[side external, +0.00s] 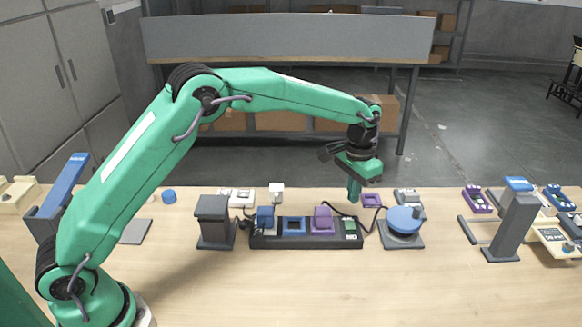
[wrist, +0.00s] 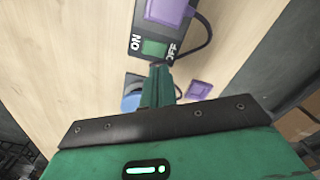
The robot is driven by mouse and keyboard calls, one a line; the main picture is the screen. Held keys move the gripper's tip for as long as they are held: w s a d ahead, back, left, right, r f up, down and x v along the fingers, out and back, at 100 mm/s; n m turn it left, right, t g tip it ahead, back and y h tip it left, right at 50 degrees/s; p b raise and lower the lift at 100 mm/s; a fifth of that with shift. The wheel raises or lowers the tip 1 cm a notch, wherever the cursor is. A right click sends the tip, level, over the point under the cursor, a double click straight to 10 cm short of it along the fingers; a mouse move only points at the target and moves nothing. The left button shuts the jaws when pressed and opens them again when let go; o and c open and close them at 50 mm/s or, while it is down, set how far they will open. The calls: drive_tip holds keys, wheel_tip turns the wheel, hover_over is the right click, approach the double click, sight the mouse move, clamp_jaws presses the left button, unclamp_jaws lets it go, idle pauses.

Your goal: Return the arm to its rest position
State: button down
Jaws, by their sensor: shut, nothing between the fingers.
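My gripper (side external: 354,198) hangs from the outstretched green arm, pointing down above the back of the wooden table, near the right end of a black power strip. Its fingers are shut and empty. In the wrist view the fingertips (wrist: 157,68) show just below the green switch (wrist: 154,48), which lies between the ON and OFF marks. In the side view the same green switch (side external: 350,226) sits at the strip's right end. I cannot tell whether the fingertips touch anything; in the side view they look apart from the strip.
A grey lever column (side external: 511,228) stands further right. The table's front is clear.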

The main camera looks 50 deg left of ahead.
idle(0.3)
drive_tip(key=s+a+r+n+t, duration=0.1)
drive_tip(key=s+a+r, duration=0.3)
drive_tip(key=s+r, duration=0.35)
drive_tip(key=s+a+r+t, duration=0.2)
drive_tip(key=s+a+r, duration=0.2)
drive_tip(key=s+r, duration=0.35)
drive_tip(key=s+a+n+t, duration=0.1)
drive_tip(key=s+a, duration=0.1)
drive_tip(key=s, duration=0.7)
drive_tip(key=s+a+f+n+t, duration=0.1)
drive_tip(key=s+a, duration=0.2)
drive_tip(key=s, duration=0.7)
drive_tip(key=shift+a+f+t, duration=0.15)
drive_tip(key=shift+a+t, duration=0.15)
drive_tip(key=shift+a, duration=0.05)
